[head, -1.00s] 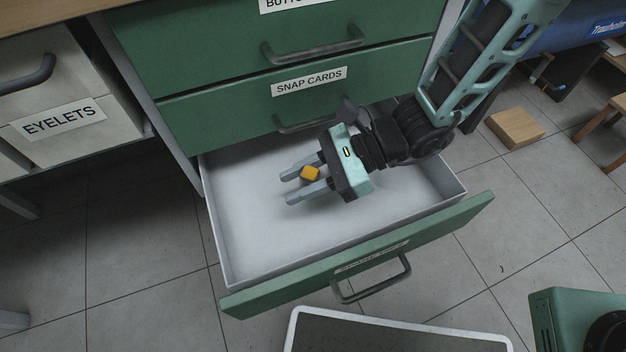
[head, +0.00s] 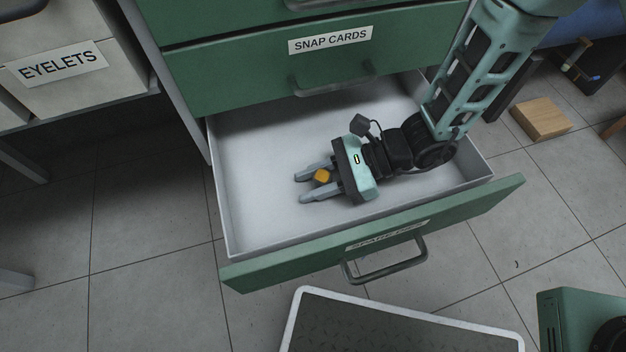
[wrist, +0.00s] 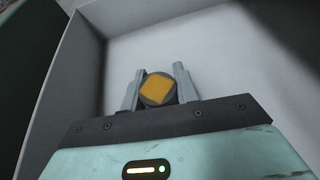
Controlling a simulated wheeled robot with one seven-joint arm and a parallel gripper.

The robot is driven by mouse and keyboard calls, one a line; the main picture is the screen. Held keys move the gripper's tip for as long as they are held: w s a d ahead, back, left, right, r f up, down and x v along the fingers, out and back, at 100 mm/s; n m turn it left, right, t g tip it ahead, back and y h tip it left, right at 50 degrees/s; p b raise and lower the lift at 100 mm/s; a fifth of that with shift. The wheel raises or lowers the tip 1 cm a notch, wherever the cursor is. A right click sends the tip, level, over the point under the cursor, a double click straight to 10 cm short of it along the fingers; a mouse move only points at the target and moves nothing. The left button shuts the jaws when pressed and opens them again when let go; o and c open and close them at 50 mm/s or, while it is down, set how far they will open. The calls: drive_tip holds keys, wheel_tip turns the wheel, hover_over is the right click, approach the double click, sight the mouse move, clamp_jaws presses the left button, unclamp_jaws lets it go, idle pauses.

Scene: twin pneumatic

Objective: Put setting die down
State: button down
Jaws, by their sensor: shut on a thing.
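The setting die is a small piece with a yellow-orange square face (head: 322,176). In the wrist view the die (wrist: 158,89) shows a dark grey round body around that yellow face. My gripper (head: 312,184) is shut on it, with one grey finger on each side; it also shows in the wrist view (wrist: 159,88). The gripper is inside the open drawer (head: 262,215), low over its pale, bare floor. I cannot tell whether the die touches the floor.
The drawer's green front (head: 465,220) with its handle faces the camera. The closed SNAP CARDS drawer (head: 230,75) is above. The open drawer's floor is clear around the gripper. A pale-rimmed tray (head: 400,325) and a wooden block (head: 541,118) are outside.

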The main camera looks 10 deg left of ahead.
drive_tip(key=shift+f, duration=0.15)
drive_tip(key=c, duration=1.1)
unclamp_jaws()
drive_tip(key=shift+o, duration=0.2)
